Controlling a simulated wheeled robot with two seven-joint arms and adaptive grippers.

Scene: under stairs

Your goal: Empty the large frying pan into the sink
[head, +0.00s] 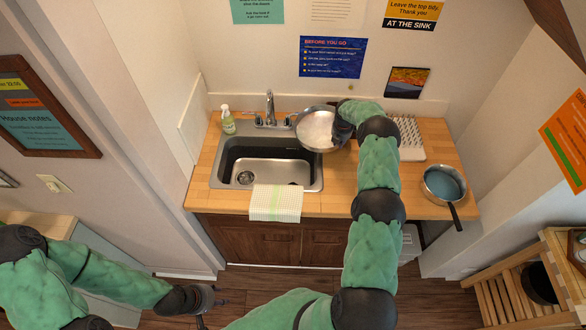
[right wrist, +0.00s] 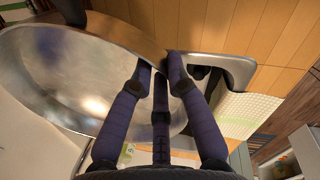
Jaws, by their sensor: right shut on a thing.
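The large frying pan (head: 316,126) is a round silver pan above the right rim of the sink, in the head view. Its light grey inside faces up towards the camera; I cannot tell how level it is or whether it holds liquid. My right gripper (head: 340,128) is shut on it at its right side, and the handle is mostly hidden. The right wrist view shows my fingers (right wrist: 159,68) at the pan's metal wall (right wrist: 60,75). The sink (head: 228,165) has a dark basin and a drain. My left gripper (head: 217,296) is empty, fingers apart, low and away from the counter.
A smaller pan (head: 443,180) with bluish contents stands on the right counter, handle over the front edge. A white rack (head: 409,140) stands behind it. The faucet (head: 270,110) and soap bottle (head: 228,122) are behind the sink. A towel (head: 276,203) hangs over the sink's front.

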